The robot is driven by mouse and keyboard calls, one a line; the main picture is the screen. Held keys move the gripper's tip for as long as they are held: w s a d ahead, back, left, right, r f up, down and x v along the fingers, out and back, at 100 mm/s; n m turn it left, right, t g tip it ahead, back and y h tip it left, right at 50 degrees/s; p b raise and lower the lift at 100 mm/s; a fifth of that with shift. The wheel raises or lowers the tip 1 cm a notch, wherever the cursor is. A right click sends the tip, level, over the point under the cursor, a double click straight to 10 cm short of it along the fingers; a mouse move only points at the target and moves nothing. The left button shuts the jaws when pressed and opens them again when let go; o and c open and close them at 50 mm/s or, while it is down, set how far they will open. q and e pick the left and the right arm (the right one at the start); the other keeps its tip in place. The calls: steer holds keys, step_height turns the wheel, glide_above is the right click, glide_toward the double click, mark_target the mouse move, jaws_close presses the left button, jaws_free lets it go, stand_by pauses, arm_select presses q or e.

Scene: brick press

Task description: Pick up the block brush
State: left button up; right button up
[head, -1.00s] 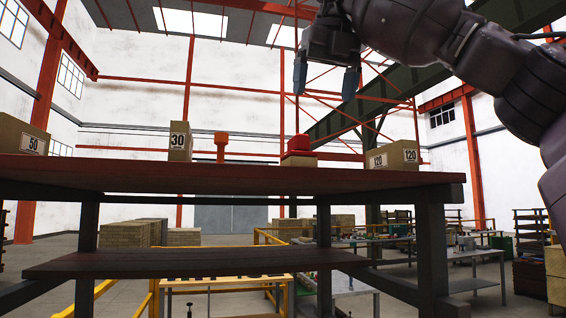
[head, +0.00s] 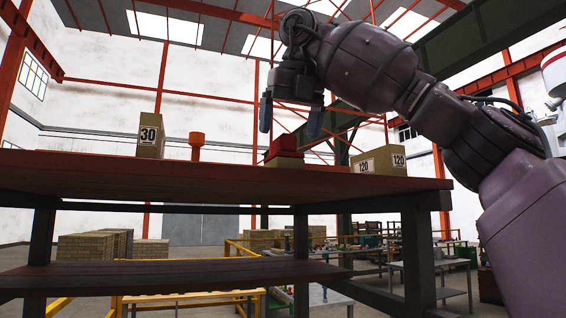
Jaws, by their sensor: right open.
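The block brush (head: 284,150) looks like a red block on a tan lower part. It rests on the dark red tabletop (head: 200,183), seen from low down, so the tabletop's surface is mostly hidden. My right gripper (head: 291,120) hangs above the brush with its two fingers pointing down and spread apart. My left gripper is not in view.
A box marked 120 (head: 377,161) stands right of the brush. A lower shelf (head: 170,276) runs beneath the tabletop. Brick stacks (head: 95,245) and other tables lie beyond.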

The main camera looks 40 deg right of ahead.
mark_target(283, 150)
steer(key=shift+b+x, duration=0.45)
steer(key=shift+x, duration=2.15)
steer(key=shift+w+a, duration=0.15)
steer(key=c, duration=1)
steer(key=shift+r, duration=0.15)
steer(key=shift+c, duration=0.2)
step_height(283, 150, up, 7)
steer(key=shift+r+p, duration=0.2)
steer(key=shift+p, duration=0.95)
steer(key=shift+r, duration=1.2)
